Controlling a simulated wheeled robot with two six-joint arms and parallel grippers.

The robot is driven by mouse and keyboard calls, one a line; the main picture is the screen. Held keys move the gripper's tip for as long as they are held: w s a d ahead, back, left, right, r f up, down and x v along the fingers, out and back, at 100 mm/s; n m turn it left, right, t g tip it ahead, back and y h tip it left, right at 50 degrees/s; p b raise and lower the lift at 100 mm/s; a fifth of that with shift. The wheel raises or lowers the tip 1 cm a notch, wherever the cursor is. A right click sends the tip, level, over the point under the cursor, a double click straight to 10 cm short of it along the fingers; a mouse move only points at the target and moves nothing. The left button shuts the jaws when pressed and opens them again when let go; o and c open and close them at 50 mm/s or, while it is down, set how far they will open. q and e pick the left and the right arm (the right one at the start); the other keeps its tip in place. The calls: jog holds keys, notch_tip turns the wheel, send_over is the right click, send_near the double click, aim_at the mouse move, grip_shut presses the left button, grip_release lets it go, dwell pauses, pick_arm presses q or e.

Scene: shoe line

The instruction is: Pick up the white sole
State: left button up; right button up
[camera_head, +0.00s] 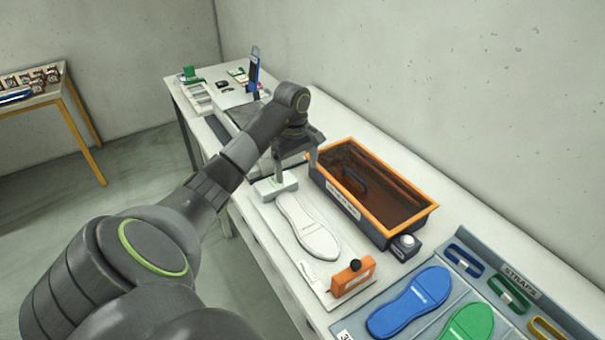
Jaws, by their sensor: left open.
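The white sole (309,227) lies flat on a pale board on the table, its long side running from the upper left to the lower right. My left gripper (295,172) is open above and beyond the sole's far end, pointing down. One finger shows at the left and the other at the right, close to the orange-rimmed box. The fingers are apart from the sole as far as I can see. My right gripper is not in view.
An orange-rimmed box (427,212) stands right of the sole. A white block (272,187) is at the board's far end, an orange block (352,277) at its near end. A blue sole (409,302) and green sole (470,325) lie in a grey tray at front right.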

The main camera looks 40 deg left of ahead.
pick_arm(q)
jog(key=b, duration=1.2)
send_over(295, 211)
jog(key=f, duration=1.1)
jog(key=shift+d+f, duration=0.1)
jog(key=shift+d, duration=0.1)
notch_tip(295, 211, down, 6)
jog(key=b, duration=0.5)
jog(key=shift+a+r+b, duration=0.15)
jog(key=shift+r+b, duration=0.1)
jog(key=shift+b, duration=0.15)
jog(key=shift+r, duration=0.1)
jog(key=c, duration=1.2)
